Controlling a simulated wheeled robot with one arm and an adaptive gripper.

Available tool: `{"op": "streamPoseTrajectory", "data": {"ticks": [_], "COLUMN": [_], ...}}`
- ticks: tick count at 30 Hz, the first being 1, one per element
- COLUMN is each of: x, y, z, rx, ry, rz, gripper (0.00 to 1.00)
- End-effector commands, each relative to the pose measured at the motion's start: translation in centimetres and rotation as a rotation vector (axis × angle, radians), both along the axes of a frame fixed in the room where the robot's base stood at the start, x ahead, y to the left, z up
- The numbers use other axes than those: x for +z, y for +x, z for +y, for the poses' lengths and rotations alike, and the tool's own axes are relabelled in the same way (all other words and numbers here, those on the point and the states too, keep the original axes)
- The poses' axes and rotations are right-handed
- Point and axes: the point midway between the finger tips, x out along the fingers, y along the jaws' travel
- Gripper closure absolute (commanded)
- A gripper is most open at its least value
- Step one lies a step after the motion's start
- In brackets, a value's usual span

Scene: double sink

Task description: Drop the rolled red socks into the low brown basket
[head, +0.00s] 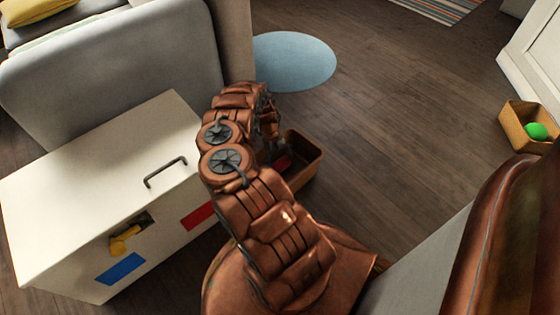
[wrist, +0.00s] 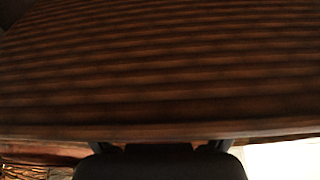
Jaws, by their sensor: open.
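The low brown basket (head: 308,165) stands on the floor right of the white chest in the head view, partly hidden behind my arm. A small red patch (head: 283,162), which looks like the rolled red socks, shows inside its near left part, just below my gripper. My gripper (head: 270,150) is over the basket, mostly hidden by my arm. In the wrist view a brown ribbed surface (wrist: 160,70) fills most of the picture, very close. My gripper (wrist: 158,148) shows at the bottom edge with its fingers apart. No socks show there.
The white chest (head: 100,170) with a dark handle stands close left of my arm. A wicker basket (head: 523,130) with a green ball (head: 536,131) is at the right. A round blue rug (head: 292,62) lies behind. The wooden floor between is clear.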

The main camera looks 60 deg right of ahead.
Motion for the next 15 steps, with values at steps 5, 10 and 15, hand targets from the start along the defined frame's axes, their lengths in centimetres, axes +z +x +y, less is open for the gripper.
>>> {"op": "streamPoseTrajectory", "data": {"ticks": [5,10,15], "x": [1.6,4.2,7.2], "y": [0.4,1.4,2.5], "z": [0.0,-0.4,-0.7], "rx": [0.002,0.002,0.001], "ry": [0.0,-0.003,-0.003], "rz": [-0.003,-0.003,-0.002], "gripper": [0.0,0.0,0.0]}}
